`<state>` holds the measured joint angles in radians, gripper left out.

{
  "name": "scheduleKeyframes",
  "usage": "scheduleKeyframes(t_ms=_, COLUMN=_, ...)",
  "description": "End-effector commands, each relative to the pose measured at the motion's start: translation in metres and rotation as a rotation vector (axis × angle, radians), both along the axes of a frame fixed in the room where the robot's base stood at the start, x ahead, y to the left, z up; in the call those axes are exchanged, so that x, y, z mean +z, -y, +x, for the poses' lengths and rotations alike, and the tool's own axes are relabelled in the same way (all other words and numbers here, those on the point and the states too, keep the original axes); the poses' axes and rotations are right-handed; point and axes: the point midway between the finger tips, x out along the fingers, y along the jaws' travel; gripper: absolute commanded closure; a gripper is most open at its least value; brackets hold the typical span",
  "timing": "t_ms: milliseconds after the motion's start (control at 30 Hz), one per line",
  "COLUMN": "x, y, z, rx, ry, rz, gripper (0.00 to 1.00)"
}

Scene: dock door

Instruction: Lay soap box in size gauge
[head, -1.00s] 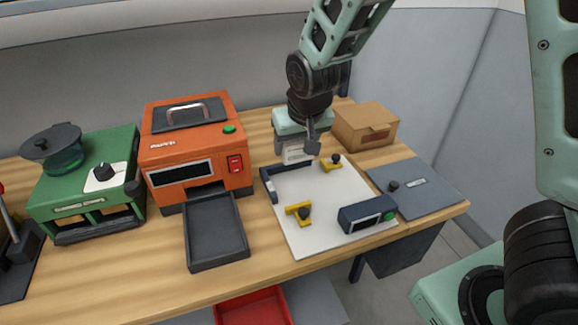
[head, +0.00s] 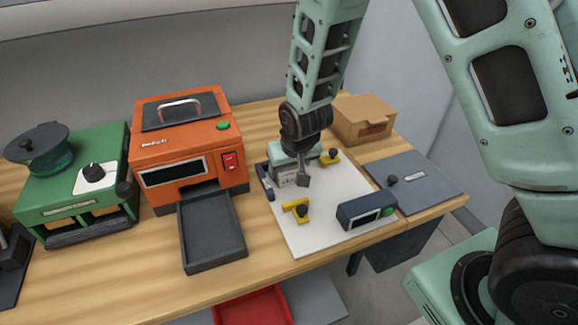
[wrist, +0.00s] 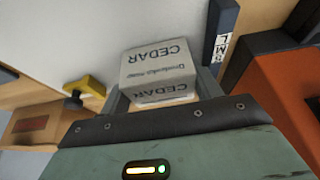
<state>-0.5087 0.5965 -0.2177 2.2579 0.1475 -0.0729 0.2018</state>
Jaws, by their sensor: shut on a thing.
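My gripper (head: 293,172) is shut on the soap box (wrist: 158,68), a small pale grey carton printed "CEDAR". The soap box also shows in the head view (head: 286,177), partly hidden by a finger. The size gauge appears to be the white board (head: 338,187) with a dark blue marked bar (wrist: 221,42) at its left edge, yellow stops with black knobs and a dark blue display block (head: 365,211). My gripper holds the box low over the board's back left part, close to the bar. I cannot tell whether the box touches the board.
An orange machine (head: 188,150) with a dark tray (head: 212,232) stands left of the board. A green scale-like device (head: 75,190) is farther left. A cardboard box (head: 362,120) stands behind right, a grey panel (head: 415,185) at right. The board's middle is clear.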

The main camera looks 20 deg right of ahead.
Motion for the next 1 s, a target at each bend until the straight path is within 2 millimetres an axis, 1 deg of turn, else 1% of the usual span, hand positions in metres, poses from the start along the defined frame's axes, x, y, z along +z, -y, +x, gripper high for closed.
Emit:
scheduleKeyframes(t_ms=167, x=0.001, y=0.000, z=0.000, rx=0.000, ry=0.001, rz=0.001, gripper=0.65)
scheduleKeyframes(t_ms=267, x=-0.002, y=0.000, z=0.000, rx=0.000, ry=0.001, rz=0.000, gripper=0.65)
scheduleKeyframes(t_ms=300, x=-0.002, y=0.000, z=0.000, rx=0.000, ry=0.000, rz=0.000, gripper=0.31)
scheduleKeyframes(t_ms=333, x=-0.002, y=0.000, z=0.000, rx=0.000, ry=0.001, rz=0.000, gripper=0.28)
scheduleKeyframes(t_ms=600, x=-0.001, y=0.000, z=0.000, rx=0.000, ry=0.001, rz=0.000, gripper=0.28)
scheduleKeyframes(t_ms=733, x=0.007, y=-0.001, z=-0.001, rx=0.001, ry=0.003, rz=0.001, gripper=0.28)
scheduleKeyframes(t_ms=867, x=0.025, y=-0.001, z=-0.009, rx=0.003, ry=0.005, rz=0.001, gripper=0.28)
scheduleKeyframes(t_ms=1000, x=0.055, y=-0.002, z=-0.021, rx=0.004, ry=0.005, rz=0.003, gripper=0.28)
